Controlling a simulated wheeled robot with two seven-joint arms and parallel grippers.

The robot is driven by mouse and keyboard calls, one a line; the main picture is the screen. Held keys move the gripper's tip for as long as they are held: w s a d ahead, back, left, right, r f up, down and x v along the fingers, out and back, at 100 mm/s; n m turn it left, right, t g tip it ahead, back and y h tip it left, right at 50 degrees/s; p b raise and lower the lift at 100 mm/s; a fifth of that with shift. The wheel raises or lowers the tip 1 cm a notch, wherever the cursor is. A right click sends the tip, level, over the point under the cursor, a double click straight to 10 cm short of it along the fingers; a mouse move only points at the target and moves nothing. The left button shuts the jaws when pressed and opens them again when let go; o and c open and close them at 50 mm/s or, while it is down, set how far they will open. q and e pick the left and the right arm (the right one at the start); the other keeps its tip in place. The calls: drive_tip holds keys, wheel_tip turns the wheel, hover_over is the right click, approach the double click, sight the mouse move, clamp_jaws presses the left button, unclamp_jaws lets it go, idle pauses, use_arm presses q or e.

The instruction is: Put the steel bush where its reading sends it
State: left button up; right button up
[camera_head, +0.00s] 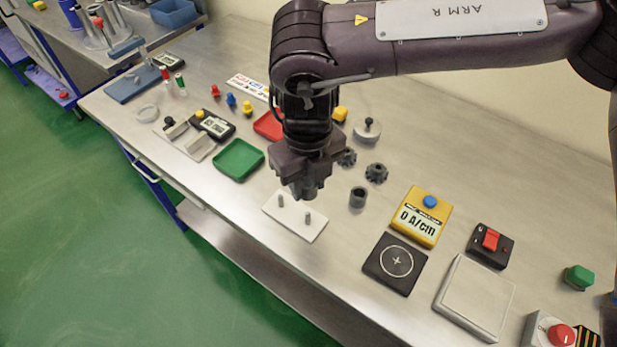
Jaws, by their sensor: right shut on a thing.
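A dark grey hollow cylinder, like a steel bush (357,198), stands on the bench to the right of the gripper. A yellow meter (421,216) with a blue button reads 0 A/cm. A black pad (395,263) with a white circle and cross lies in front of it. A green tray (238,160) and a red tray (268,125) look empty. My left gripper is not in view.
A grey flat plate (474,297), a black box with a red switch (491,246) and a red stop button (561,335) occupy the right.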

sight(308, 213)
drive_tip(key=shift+f+b, duration=2.3)
drive_tip(key=shift+f, duration=0.9)
drive_tip(key=shift+f+b, duration=1.7)
drive_tip(key=shift+f, duration=0.6)
drive_tip(key=o, duration=1.6)
drive_tip(key=shift+o, duration=0.2)
drive_tip(key=shift+r, duration=0.1)
drive_tip(key=shift+r+p, duration=2.6)
drive_tip(key=shift+r, duration=0.85)
